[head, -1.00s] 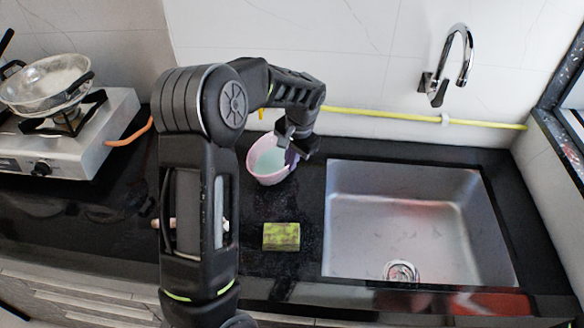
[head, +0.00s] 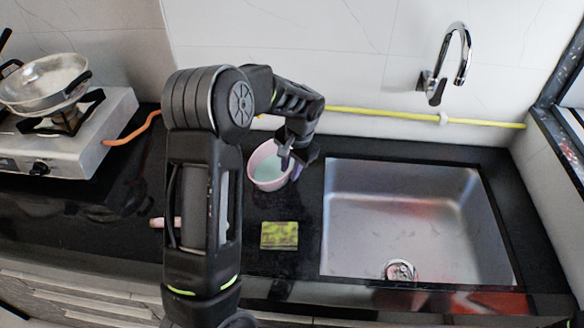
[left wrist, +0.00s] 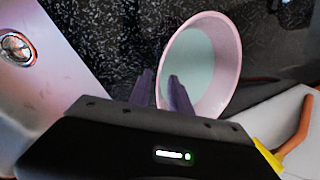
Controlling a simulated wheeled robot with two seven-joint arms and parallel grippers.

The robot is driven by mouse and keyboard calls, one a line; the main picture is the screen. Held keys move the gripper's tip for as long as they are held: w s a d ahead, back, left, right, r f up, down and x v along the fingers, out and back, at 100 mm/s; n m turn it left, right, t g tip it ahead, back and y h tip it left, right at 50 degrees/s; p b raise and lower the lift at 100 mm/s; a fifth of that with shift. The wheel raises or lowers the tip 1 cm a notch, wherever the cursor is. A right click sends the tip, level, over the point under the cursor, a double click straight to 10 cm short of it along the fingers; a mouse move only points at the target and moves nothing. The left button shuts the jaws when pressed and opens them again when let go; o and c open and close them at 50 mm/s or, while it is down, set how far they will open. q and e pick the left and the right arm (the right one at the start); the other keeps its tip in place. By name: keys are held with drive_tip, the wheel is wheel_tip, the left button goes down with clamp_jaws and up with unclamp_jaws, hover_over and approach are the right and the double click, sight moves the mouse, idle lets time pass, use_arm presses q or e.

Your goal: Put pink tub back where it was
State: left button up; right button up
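The pink tub (head: 252,180), pale green inside, is upright or nearly so over the black counter, left of the sink. It also shows in the left wrist view (left wrist: 234,75). My left gripper (head: 290,157) is at its right side. In the left wrist view my left gripper's fingers (left wrist: 162,88) straddle the tub's rim, one inside and one outside, close together on the wall. I cannot tell whether the tub's base touches the counter. My right gripper is not in view.
A green and yellow sponge (head: 279,235) lies on the counter in front of the tub. The steel sink (head: 410,215) is to the right, below a tap (head: 450,65). A stove (head: 90,150) with a pan (head: 42,85) is at left. A yellow hose (head: 385,114) runs along the wall.

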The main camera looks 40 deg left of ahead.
use_arm(q)
wheel_tip(320, 180, up, 12)
drive_tip(key=d, duration=0.2)
drive_tip(key=shift+b, duration=0.45)
drive_tip(key=shift+s+d+r, duration=0.1)
drive_tip(key=shift+r, duration=0.05)
idle(0.4)
